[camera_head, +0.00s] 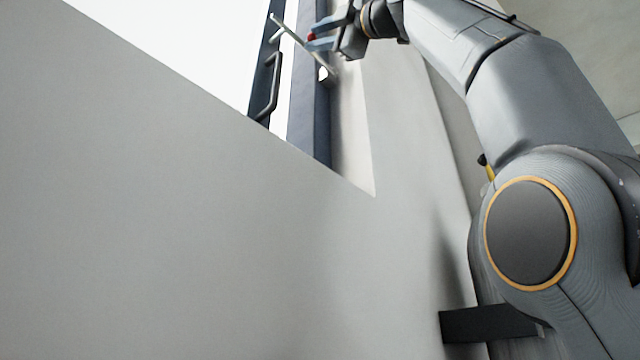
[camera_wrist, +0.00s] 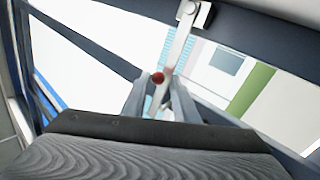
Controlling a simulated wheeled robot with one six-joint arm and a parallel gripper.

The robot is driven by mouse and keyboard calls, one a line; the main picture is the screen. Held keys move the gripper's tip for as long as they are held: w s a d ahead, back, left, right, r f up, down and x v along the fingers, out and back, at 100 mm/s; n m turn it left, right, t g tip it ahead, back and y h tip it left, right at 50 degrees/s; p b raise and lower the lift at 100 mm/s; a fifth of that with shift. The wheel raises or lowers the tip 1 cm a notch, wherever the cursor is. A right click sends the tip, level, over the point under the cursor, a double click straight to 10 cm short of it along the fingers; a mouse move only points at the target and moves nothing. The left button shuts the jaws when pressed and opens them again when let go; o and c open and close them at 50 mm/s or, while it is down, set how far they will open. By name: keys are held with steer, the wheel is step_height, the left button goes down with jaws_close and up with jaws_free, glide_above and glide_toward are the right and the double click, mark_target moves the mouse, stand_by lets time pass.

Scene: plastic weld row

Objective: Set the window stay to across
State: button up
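The window stay (camera_head: 290,32) is a thin pale metal bar at the window in the head view. It slants from the upper left down to a small white mount (camera_head: 323,74) on the frame. In the wrist view the stay (camera_wrist: 181,42) runs down from its pivot at the top. A small red knob (camera_wrist: 157,78) sits on or near the bar. My gripper (camera_head: 313,34) is at the stay, its fingers parted on either side of the knob. In the wrist view my gripper (camera_wrist: 158,84) looks open around it; contact cannot be told.
A dark window sash with a handle (camera_head: 269,88) stands left of the stay. The dark fixed frame (camera_head: 309,125) and the pale wall recess lie close to my gripper. A plain grey wall (camera_head: 180,210) fills the area below.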

steer(key=b+v, duration=0.5)
steer(key=v, duration=0.2)
steer(key=shift+s+d+f, duration=0.2)
steer(key=shift+s+d, duration=0.05)
stand_by(0.3)
stand_by(0.6)
